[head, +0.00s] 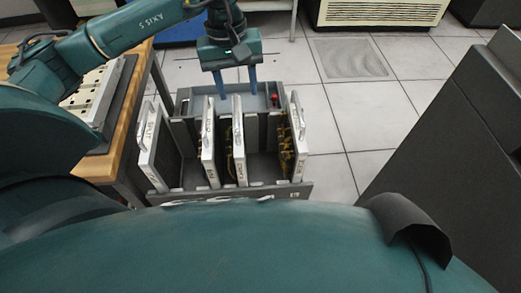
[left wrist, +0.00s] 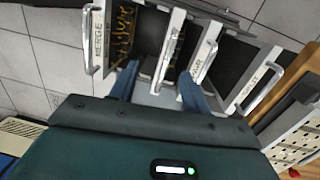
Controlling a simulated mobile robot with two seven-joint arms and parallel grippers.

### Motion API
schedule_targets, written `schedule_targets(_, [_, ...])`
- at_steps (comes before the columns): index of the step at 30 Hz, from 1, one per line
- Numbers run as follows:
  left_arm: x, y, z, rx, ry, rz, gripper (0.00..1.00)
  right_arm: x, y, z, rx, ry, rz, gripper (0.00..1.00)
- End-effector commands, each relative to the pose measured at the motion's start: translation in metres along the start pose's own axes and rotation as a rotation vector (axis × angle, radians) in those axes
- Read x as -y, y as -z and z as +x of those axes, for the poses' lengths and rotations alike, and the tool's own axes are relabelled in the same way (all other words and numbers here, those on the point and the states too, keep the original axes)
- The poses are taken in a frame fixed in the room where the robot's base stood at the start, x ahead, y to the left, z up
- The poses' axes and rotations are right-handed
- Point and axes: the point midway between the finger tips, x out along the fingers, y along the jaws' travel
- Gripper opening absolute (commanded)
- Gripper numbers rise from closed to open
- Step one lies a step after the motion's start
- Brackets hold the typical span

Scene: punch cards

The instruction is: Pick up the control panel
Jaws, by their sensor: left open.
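A grey rack (head: 185,125) on the floor holds several upright panels with white fronts and metal handles. The outer left panel (head: 150,150) reads SPLIT and the outer right one (head: 298,138) reads MERGE. Two middle panels (head: 209,150) (head: 239,150) have labels too small to read surely, so I cannot tell which is the control panel. My left gripper (head: 238,94) is open and empty, pointing down over the far part of the rack. In the left wrist view its blue fingers (left wrist: 157,78) stand on either side of a middle panel's handle (left wrist: 168,58). My right gripper is not in view.
A wooden table (head: 105,165) with a pale device (head: 95,95) stands left of the rack. A dark cabinet (head: 460,150) stands at the right. The tiled floor (head: 345,115) between rack and cabinet is clear. A red button (head: 275,99) shows on the rack's far side.

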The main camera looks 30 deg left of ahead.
Motion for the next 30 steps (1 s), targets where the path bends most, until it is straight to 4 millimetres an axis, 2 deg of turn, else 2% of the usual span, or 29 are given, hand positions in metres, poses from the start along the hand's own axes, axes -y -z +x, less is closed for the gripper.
schedule_targets(1, [0.010, 0.010, -0.005, -0.044, 0.038, 0.012, 0.47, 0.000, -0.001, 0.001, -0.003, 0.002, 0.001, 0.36])
schedule_targets(5, [0.020, 0.019, -0.005, -0.083, 0.084, 0.027, 0.47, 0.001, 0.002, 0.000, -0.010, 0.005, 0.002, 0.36])
schedule_targets(15, [0.024, 0.023, 0.054, -0.078, 0.083, 0.027, 0.47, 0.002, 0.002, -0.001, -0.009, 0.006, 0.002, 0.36])
schedule_targets(23, [0.024, 0.024, 0.074, -0.079, 0.080, 0.028, 0.47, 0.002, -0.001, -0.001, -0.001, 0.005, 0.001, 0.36])
schedule_targets(30, [0.023, 0.027, 0.110, -0.078, 0.080, 0.027, 0.47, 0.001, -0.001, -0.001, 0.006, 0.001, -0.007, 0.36])
